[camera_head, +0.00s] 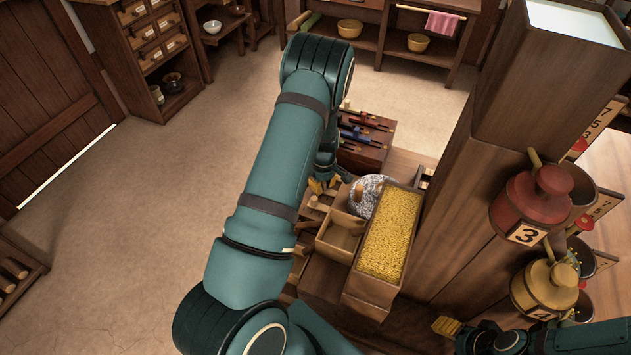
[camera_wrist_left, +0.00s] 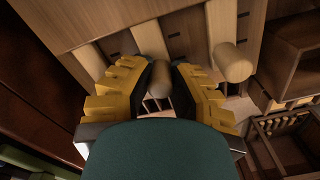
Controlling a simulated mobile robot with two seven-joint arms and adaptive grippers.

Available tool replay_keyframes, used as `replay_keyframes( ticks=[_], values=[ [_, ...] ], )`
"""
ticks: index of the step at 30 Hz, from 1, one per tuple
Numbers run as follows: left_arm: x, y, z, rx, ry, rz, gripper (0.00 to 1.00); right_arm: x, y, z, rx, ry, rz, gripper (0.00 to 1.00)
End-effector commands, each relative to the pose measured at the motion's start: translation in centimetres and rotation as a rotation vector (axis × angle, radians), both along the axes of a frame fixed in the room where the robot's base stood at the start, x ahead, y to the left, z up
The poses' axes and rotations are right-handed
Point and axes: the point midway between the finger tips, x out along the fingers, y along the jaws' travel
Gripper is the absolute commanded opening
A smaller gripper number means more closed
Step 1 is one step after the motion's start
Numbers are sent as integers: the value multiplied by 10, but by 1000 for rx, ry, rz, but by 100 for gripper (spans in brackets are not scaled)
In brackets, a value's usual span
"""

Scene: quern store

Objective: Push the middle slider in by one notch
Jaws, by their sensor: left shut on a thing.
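My left gripper (camera_wrist_left: 160,85) has its yellow fingers shut around the end of the middle slider (camera_wrist_left: 151,40), a pale wooden bar, in the left wrist view. A left slider (camera_wrist_left: 88,60) and a right slider (camera_wrist_left: 222,30) with a rounded end lie on either side of it. Short dark marks show on the brown board between the bars. In the head view the left gripper (camera_head: 318,187) is small, beside the wooden boxes, and the sliders cannot be made out clearly. My right gripper (camera_head: 447,326) is at the lower right, its jaw opening unclear.
A long wooden box of yellow grain (camera_head: 391,235) and an empty wooden box (camera_head: 340,237) stand right of the left gripper. A rack with coloured bars (camera_head: 365,140) is behind. A thick wooden post (camera_head: 490,150) and a red numbered pot (camera_head: 530,210) stand at right. Open floor lies left.

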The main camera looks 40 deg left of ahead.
Motion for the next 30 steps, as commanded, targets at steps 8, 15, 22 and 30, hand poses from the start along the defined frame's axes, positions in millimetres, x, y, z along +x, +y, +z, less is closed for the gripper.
replay_keyframes(
  ticks=[8,15,22,30],
  values=[
    [-1,2,-1,3,0,3,33,0,0,0,0,0,0,56],
    [-1,2,0,3,0,3,52,0,0,0,0,0,0,56],
    [0,2,6,3,0,2,52,0,0,0,0,0,0,56],
    [1,1,54,3,-5,1,52,0,0,0,0,0,0,56]
  ],
)
